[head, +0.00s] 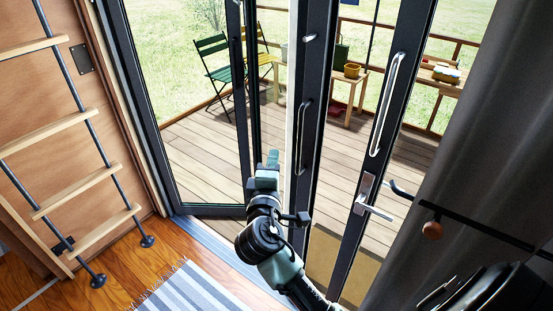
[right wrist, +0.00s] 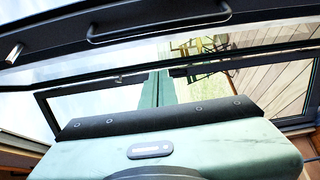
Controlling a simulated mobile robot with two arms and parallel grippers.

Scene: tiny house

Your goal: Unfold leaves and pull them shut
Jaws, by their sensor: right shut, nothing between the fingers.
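The glass door leaves have dark frames and stand partly folded, with the deck showing through and between them. A wide glazed leaf (head: 138,100) is at the left in the head view. Narrow-looking folded leaves (head: 318,75) stand mid-picture, one with a dark bar handle (head: 302,138). To the right is a leaf with a long silver pull handle (head: 387,103) and a lever handle (head: 372,208). My right gripper (head: 272,158) is shut and empty, in front of the folded leaves. Its closed fingers (right wrist: 158,90) point at a leaf frame (right wrist: 150,48) in the right wrist view. My left gripper is out of view.
A striped rug (head: 190,292) lies on the wood floor. Folding chairs (head: 218,65) stand on the deck.

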